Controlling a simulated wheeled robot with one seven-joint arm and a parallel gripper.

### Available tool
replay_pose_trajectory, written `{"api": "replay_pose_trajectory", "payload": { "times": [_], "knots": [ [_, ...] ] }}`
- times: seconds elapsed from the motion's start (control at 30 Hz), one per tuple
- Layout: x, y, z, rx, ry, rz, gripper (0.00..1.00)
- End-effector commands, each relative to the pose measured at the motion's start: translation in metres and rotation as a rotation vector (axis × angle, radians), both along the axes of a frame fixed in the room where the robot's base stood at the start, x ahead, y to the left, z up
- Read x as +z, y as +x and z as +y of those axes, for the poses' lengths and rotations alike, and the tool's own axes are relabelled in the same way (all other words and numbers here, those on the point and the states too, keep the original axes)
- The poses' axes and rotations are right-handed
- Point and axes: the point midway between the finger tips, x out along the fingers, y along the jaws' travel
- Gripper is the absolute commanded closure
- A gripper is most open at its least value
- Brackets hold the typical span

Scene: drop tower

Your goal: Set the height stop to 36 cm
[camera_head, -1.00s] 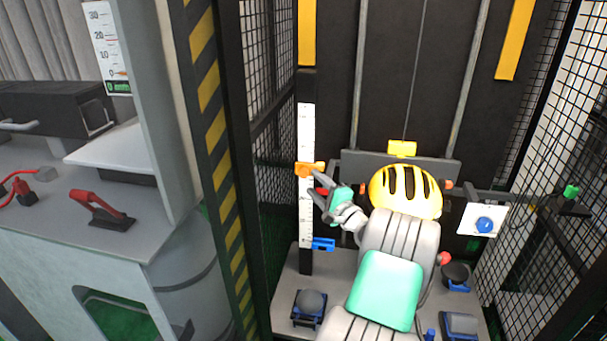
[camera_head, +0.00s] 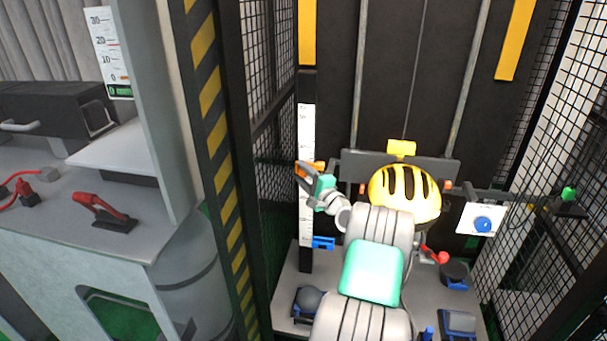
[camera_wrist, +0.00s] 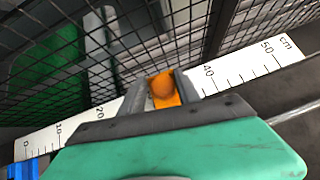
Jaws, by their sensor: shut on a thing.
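The white height scale (camera_head: 306,129) stands upright on a dark post at the left of the tower. In the wrist view the scale (camera_wrist: 240,71) runs from 0 to past 50 cm. The orange height stop (camera_wrist: 164,88) sits on it between the 20 and 40 labels; its exact reading is hidden by my fingers. The stop also shows in the head view (camera_head: 319,167). My gripper (camera_head: 306,170) is shut on the stop, with one finger on each side of it in the wrist view (camera_wrist: 160,90). A blue clip (camera_head: 323,243) sits low on the scale.
A white panel with a blue button (camera_head: 482,224) and a red knob (camera_head: 442,258) are further right. Wire mesh (camera_head: 270,100) and a striped post (camera_head: 212,110) stand to the left.

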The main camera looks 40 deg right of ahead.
Motion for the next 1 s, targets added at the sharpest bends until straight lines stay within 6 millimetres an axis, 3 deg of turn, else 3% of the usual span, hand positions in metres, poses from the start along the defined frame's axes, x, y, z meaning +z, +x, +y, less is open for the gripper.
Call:
{"api": "replay_pose_trajectory", "payload": {
  "times": [0.3, 0.8, 1.0],
  "knots": [
    [0.004, 0.000, -0.001, -0.002, -0.005, -0.005, 1.00],
    [0.006, -0.001, -0.002, -0.003, -0.007, -0.006, 1.00],
    [0.036, 0.000, -0.002, -0.003, -0.010, -0.008, 1.00]
  ]
}}
